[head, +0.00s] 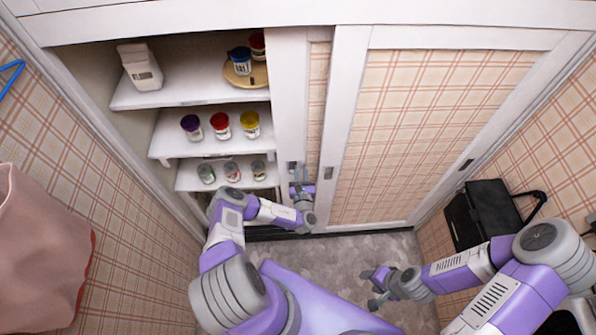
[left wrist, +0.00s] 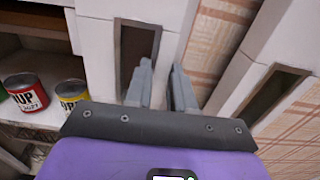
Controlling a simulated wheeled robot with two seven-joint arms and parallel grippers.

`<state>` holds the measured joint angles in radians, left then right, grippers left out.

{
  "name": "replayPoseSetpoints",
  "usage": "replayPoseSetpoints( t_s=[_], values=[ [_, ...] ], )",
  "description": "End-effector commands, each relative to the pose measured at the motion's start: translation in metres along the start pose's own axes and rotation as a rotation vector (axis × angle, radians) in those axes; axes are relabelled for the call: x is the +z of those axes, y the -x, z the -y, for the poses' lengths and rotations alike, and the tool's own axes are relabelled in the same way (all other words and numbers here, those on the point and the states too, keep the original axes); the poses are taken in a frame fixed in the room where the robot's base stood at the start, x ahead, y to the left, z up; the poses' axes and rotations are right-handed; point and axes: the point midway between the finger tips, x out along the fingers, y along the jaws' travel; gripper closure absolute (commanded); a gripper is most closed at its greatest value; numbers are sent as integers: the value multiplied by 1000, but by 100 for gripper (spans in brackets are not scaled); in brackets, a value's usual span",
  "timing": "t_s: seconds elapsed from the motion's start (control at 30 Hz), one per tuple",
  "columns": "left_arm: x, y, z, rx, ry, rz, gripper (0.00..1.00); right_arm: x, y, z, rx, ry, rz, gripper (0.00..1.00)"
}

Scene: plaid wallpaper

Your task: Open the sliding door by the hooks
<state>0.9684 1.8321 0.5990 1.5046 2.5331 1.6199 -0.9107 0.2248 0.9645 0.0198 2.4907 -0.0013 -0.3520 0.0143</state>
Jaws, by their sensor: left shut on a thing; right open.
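The closet has two white-framed, plaid sliding doors. The left sliding door (head: 290,95) stands slid to the right, largely overlapped by the right sliding door (head: 390,120), and shelves show at the left. A dark recessed pull (left wrist: 138,45) is in the left door's stile; another (left wrist: 275,95) is in the right door's stile. My left gripper (head: 299,180) is at the left door's stile. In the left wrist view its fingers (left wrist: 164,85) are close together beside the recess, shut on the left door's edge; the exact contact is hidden. My right gripper (head: 374,287) is open and empty above the floor.
The open shelves (head: 190,95) hold a white carton (head: 140,68), several coloured cans and jars, and a round wooden board (head: 247,76). A black bag (head: 485,212) is at the right wall. Pink cloth (head: 40,250) hangs at the left. Grey floor (head: 345,255) is clear before the doors.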

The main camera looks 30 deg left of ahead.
Motion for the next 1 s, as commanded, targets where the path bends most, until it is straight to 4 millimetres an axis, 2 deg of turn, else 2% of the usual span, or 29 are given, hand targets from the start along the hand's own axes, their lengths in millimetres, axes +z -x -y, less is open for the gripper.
replayPoseSetpoints(
  t_s=[0.2,0.23,0.4,0.73,1.0],
  values=[
    [-1,0,0,-2,0,-3,100,0,0,0,0,0,0,51],
    [-1,0,0,-2,0,-3,75,0,0,0,0,0,0,51],
    [-1,0,0,-1,0,-2,51,0,0,0,0,0,0,51],
    [0,4,0,-1,0,-2,51,0,1,0,0,0,0,51],
    [0,46,0,-3,1,-5,51,0,5,2,0,0,0,51]
  ],
)
